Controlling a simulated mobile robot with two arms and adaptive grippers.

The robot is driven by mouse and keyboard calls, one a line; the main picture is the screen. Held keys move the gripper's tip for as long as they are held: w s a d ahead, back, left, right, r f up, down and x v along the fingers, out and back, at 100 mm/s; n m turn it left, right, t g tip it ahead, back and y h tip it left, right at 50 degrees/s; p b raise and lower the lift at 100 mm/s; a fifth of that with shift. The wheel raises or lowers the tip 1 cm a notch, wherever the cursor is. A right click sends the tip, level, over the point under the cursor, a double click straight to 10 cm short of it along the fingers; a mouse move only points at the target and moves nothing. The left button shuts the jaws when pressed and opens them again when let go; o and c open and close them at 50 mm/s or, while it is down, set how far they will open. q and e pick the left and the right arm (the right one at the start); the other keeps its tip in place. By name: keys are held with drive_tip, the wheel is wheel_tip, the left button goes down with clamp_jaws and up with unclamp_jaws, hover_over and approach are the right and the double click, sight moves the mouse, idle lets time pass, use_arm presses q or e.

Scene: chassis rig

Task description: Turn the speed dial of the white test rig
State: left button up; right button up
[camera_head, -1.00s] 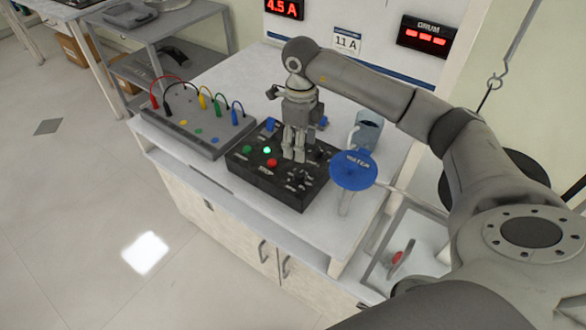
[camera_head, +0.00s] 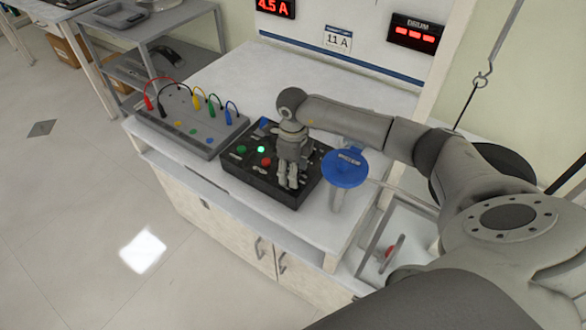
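The white test rig (camera_head: 292,226) is a white bench with cupboard doors and a white back panel. A black control box (camera_head: 245,172) lies on its top, with a green button (camera_head: 241,149), a lit green lamp (camera_head: 262,149) and a red button (camera_head: 266,162). My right gripper (camera_head: 287,184) points down over the front right part of the box. Its fingers cover the spot there, so the dial and any contact are hidden. The fingers look close together, but I cannot tell whether they are shut on a knob. My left gripper is out of view.
A grey terminal box (camera_head: 187,128) with coloured cables stands left of the control box.

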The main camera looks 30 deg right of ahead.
drive_tip(key=c, duration=1)
drive_tip(key=shift+c, duration=0.2)
drive_tip(key=m, duration=0.3)
drive_tip(key=shift+m+b, duration=0.4)
drive_tip(key=m, duration=0.3)
drive_tip(key=shift+m, duration=0.3)
drive_tip(key=m, duration=0.4)
drive_tip(key=shift+r, duration=0.1)
drive_tip(key=shift+m, duration=2)
